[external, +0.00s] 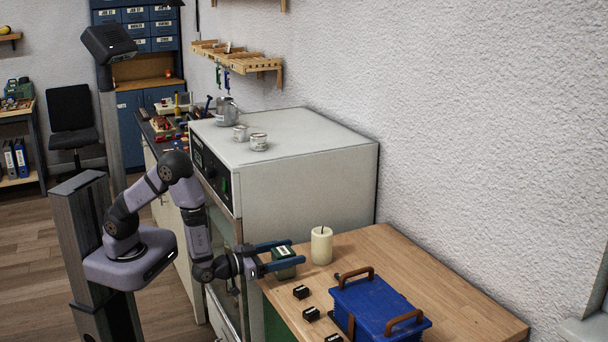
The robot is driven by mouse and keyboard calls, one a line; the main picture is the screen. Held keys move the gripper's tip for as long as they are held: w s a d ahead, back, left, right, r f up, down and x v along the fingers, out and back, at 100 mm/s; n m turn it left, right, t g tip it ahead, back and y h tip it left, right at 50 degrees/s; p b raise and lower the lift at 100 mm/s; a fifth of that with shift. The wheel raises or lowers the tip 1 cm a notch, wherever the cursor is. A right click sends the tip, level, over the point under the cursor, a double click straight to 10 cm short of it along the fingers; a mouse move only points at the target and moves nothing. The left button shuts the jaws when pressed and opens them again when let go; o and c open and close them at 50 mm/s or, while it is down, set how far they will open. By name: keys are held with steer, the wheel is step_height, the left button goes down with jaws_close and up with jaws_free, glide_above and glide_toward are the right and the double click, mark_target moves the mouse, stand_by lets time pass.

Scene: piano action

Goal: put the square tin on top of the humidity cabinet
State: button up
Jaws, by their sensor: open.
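The square tin (284,254) is dark green with a pale label on its lid. It stands on the left edge of the wooden bench, close to the cabinet. My gripper (297,251) has its two blue fingers open, one on the far side of the tin and one on the near side. The tin shows between them; I cannot tell whether either finger touches it. The near finger hides part of the tin. The humidity cabinet (306,180) is a large pale box with a dark control panel on its front. Its flat top is well above the bench.
Two small white tins (259,142) and a grey metal pot (226,112) stand on the cabinet top; its right and near parts are clear. A cream candle (321,246) stands just right of the gripper. A blue toolbox (379,309) and small black blocks (301,292) are nearer.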

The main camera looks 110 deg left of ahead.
steer(key=shift+x, duration=1.25)
steer(key=shift+c, duration=0.4)
steer(key=c, duration=1.3)
steer(key=shift+r, duration=0.15)
steer(key=shift+c, duration=0.2)
step_height(320, 180, up, 10)
